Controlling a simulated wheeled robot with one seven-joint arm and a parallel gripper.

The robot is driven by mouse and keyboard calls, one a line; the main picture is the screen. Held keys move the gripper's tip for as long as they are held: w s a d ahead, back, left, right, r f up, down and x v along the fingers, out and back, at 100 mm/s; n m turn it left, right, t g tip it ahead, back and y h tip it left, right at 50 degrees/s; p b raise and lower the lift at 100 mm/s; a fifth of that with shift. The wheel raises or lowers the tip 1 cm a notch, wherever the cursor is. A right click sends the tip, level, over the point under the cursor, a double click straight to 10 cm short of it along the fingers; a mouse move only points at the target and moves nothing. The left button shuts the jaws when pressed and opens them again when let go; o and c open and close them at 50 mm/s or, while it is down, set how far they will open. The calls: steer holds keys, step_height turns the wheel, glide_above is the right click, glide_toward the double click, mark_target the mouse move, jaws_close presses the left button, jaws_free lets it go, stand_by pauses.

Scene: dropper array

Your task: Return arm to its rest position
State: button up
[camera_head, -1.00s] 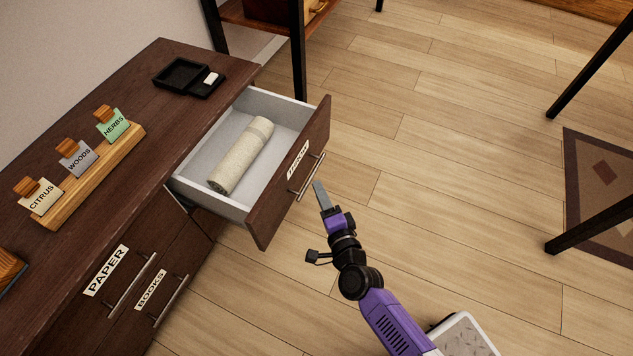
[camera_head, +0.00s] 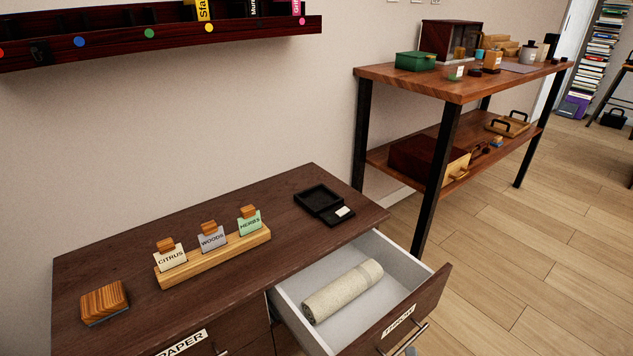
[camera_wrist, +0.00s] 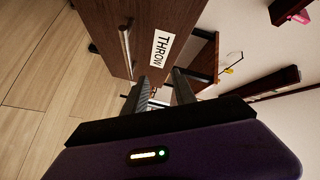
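My gripper (camera_wrist: 161,85) shows in the wrist view with its two dark fingers apart. Nothing is seen held between them. Beyond the fingertips is the dark wooden front of a drawer labelled THROW (camera_wrist: 158,20), with its bar handle (camera_wrist: 126,48) off to the left of the fingers. In the head view the drawer (camera_head: 420,313) stands pulled out, and a rolled beige cloth (camera_head: 342,291) lies inside it. Most of my arm is outside the head view; only a small grey bit shows near the drawer handle at the bottom edge.
The dresser top (camera_head: 120,262) holds a wooden block (camera_head: 104,302), a card rack (camera_head: 215,258) with scent labels and a black tray (camera_head: 318,198). A wall shelf (camera_head: 150,42) hangs above. A tall table (camera_head: 455,85) stands behind right. Open floor (camera_head: 520,260) lies to the right.

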steer(key=s+r+n+g+y, duration=0.1)
steer(key=s+r+n, duration=0.4)
steer(key=s, duration=0.6)
steer(key=s+a+r+n+g+y, duration=0.1)
steer(key=s+r+n, duration=0.35)
steer(key=s, duration=0.55)
steer(key=s+r+n+g, duration=0.1)
steer(key=s+r+n, duration=0.45)
steer(key=s, duration=0.55)
step_height(320, 180, up, 30)
steer(key=m+p, duration=0.1)
steer(key=p, duration=2.9)
steer(key=shift+w+a+r+p, duration=0.15)
steer(key=shift+w+r+p, duration=0.1)
steer(key=shift+w+p, duration=0.1)
